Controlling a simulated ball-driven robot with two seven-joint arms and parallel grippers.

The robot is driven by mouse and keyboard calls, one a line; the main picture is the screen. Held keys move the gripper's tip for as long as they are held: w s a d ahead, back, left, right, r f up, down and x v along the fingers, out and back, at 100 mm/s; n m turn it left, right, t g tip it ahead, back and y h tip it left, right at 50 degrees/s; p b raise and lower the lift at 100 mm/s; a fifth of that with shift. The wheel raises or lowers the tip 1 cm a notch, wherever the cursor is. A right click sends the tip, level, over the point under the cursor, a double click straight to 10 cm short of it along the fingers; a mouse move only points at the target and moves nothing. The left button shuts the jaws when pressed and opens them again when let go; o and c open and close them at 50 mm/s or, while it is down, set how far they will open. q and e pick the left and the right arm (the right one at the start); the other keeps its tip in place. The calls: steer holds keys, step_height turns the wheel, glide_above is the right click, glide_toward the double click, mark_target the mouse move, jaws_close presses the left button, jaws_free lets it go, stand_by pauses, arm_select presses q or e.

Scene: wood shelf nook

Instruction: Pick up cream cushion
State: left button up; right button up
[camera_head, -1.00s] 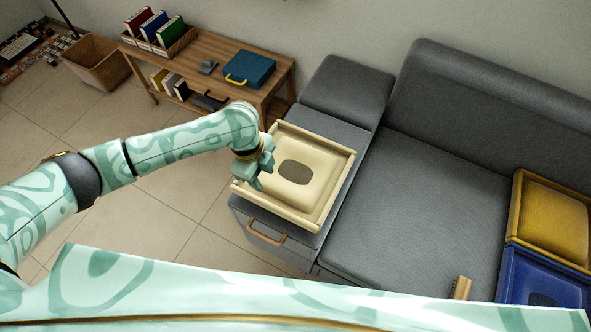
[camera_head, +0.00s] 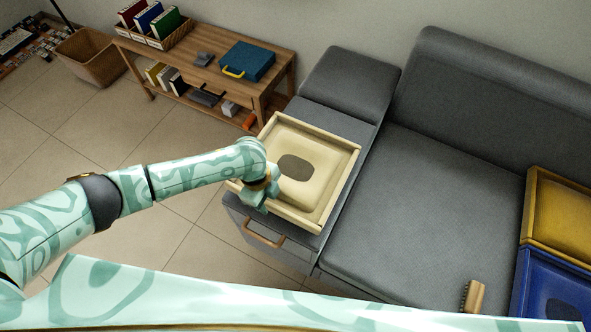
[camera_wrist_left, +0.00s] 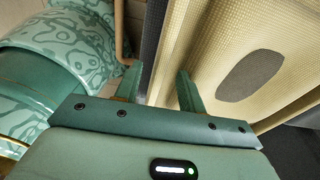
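The cream cushion (camera_head: 318,198), a square with a raised rim and a dark oval patch, lies on the grey end block of the sofa. It also shows in the left wrist view (camera_wrist_left: 215,70), filling the right side. My left gripper (camera_head: 257,204) is at the cushion's left edge, covering part of its rim and corner. In the left wrist view my left gripper (camera_wrist_left: 158,88) has its fingers apart, with the cushion's edge showing between them. I cannot tell whether either finger touches it. My right gripper is not in view.
The grey sofa (camera_head: 420,200) holds a yellow cushion (camera_head: 560,215), a blue cushion (camera_head: 550,290) and a brush (camera_head: 473,297) at right. A wooden shelf (camera_head: 190,60) with books and a teal case (camera_head: 248,61) stands behind, beside a bin (camera_head: 90,55).

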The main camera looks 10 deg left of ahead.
arm_select(q)
steer(key=shift+d+f, duration=0.1)
steer(key=shift+f, duration=0.7)
steer(key=shift+r, duration=0.15)
jaws_close()
stand_by(0.6)
